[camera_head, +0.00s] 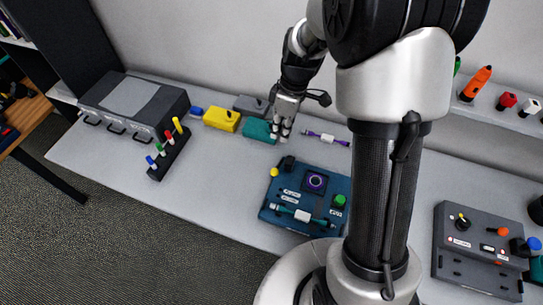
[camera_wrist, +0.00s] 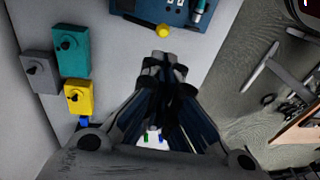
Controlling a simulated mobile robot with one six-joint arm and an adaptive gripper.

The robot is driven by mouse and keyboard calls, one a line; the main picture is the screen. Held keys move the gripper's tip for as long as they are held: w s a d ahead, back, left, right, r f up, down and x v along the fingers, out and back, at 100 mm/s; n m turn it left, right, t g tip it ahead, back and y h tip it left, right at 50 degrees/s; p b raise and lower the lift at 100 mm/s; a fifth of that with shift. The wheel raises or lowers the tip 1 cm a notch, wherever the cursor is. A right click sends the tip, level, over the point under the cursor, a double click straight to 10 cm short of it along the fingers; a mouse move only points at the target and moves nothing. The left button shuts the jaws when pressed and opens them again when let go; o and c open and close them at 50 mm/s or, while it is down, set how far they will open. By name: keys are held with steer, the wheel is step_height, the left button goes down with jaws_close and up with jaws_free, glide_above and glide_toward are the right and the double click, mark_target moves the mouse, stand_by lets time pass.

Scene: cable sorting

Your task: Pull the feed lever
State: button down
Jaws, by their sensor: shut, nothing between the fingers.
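A blue machine (camera_head: 302,196) sits on the bench, with a round black port, a green button and a white-and-teal piece along its front. A yellow ball knob (camera_head: 274,172) stands at its left edge and looks like the end of the feed lever. In the wrist view the yellow knob (camera_wrist: 162,31) is just beyond my fingertips, apart from them, beside the blue machine (camera_wrist: 190,10). My gripper (camera_head: 281,135) is shut and empty, pointing down next to the teal box, behind the machine. It also shows in the wrist view (camera_wrist: 163,60). The lever's stem is hard to make out.
Yellow (camera_head: 222,118), teal (camera_head: 259,130) and grey (camera_head: 250,104) boxes stand near my gripper. A purple-banded cable piece (camera_head: 326,138) lies to its right. A rack of coloured handles (camera_head: 169,153) and a grey case (camera_head: 133,101) stand left. A dark control box (camera_head: 476,244) is at right.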

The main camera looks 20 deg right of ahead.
steer(key=shift+s, duration=0.15)
steer(key=b, duration=0.2)
glide_above(278, 166)
steer(key=s+a, duration=0.2)
step_height(278, 166, down, 14)
steer(key=shift+w+r, duration=0.15)
steer(key=shift+r, duration=0.1)
steer(key=shift+a+f, duration=0.1)
steer(key=shift+w, duration=0.1)
